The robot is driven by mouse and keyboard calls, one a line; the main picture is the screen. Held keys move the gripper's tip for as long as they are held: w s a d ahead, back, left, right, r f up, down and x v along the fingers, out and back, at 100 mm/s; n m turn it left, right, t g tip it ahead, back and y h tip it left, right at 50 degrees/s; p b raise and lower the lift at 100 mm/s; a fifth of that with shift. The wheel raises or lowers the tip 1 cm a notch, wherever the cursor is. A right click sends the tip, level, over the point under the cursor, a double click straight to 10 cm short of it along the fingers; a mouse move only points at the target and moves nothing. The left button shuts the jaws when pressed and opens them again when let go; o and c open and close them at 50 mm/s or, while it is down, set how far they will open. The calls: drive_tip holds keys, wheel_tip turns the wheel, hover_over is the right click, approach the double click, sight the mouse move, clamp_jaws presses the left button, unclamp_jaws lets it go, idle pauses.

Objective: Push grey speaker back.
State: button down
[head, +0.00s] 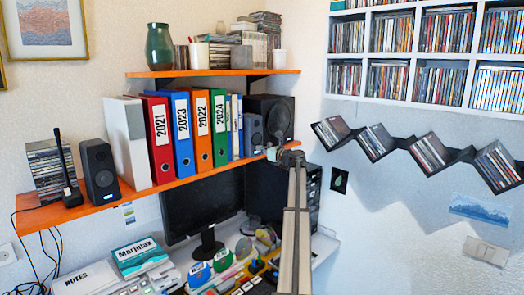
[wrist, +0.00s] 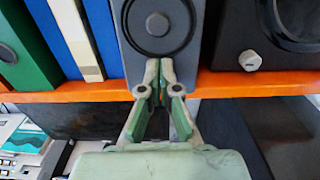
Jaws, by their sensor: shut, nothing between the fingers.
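The grey speaker (head: 253,133) stands upright on the orange shelf, between the binders and a large black speaker. In the wrist view the grey speaker (wrist: 130,55) fills the top middle, with a round cone on its front. Its lower front reaches down over the shelf's front edge line and is partly hidden by my fingers. My gripper (wrist: 158,78) is shut and empty, its fingertips right in front of the lower front of the grey speaker. I cannot tell whether they touch it. In the head view my gripper (head: 272,153) is at the shelf's right end, partly hidden by my arm.
The large black speaker (wrist: 287,55) stands close on the right. Several binders (head: 185,135) stand on the left. The orange shelf (wrist: 235,84) runs across below them. A monitor (head: 203,205) and cluttered desk lie underneath. An upper shelf (head: 213,73) hangs above.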

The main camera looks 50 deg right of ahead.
sight(254, 147)
drive_tip(key=w, duration=0.4)
drive_tip(key=shift+w+d+f, duration=0.1)
drive_tip(key=shift+w+d, duration=0.25)
drive_tip(key=shift+w, duration=0.05)
drive_tip(key=shift+s, duration=0.2)
